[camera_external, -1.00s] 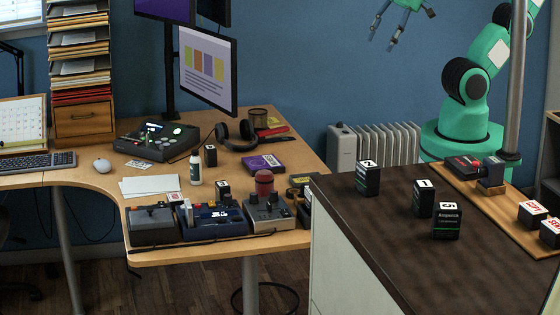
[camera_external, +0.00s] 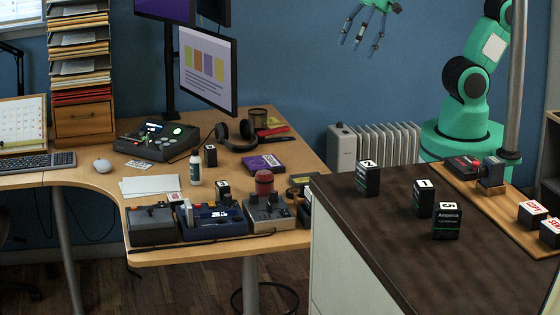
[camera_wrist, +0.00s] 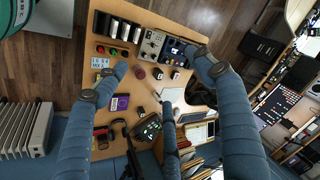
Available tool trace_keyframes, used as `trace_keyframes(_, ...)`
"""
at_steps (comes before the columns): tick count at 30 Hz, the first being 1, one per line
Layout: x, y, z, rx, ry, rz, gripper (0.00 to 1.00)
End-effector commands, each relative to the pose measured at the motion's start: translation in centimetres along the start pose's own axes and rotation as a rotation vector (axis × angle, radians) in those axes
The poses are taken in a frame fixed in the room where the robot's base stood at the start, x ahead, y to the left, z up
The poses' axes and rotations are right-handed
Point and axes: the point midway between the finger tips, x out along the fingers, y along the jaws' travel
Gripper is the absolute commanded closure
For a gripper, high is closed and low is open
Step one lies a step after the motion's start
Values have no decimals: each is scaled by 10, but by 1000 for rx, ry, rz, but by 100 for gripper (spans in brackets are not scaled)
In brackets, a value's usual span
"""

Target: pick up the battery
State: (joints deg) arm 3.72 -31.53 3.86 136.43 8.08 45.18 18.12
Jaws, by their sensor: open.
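No item is plainly marked as the battery. Likely candidates are black blocks with white tops: one numbered 5 (camera_external: 447,224), one numbered 1 (camera_external: 424,199) and one numbered 2 (camera_external: 367,179) stand upright on the dark counter (camera_external: 390,235). Smaller black blocks stand on the wooden desk, one near the white bottle (camera_external: 210,155) and one at the blue device (camera_external: 222,188). My gripper (camera_external: 370,38) is high by the blue wall, beyond the desk and counter, fingers spread and empty. In the wrist view its fingers (camera_wrist: 160,80) are apart over the desk, touching nothing.
The desk (camera_external: 285,155) holds a console (camera_external: 157,141), headphones (camera_external: 235,134), a purple box (camera_external: 263,163), a dark red cup (camera_external: 264,181) and control boxes. A monitor (camera_external: 208,72) rises behind. A metal pole (camera_external: 516,80) stands at the counter. A white radiator (camera_external: 375,146) is below my gripper.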

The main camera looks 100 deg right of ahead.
Motion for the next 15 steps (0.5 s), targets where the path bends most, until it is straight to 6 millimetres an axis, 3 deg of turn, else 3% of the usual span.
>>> trace_keyframes(7,46,-11,-52,345,-31,-22,31)
trace_keyframes(15,106,-9,-104,731,-56,-30,31)
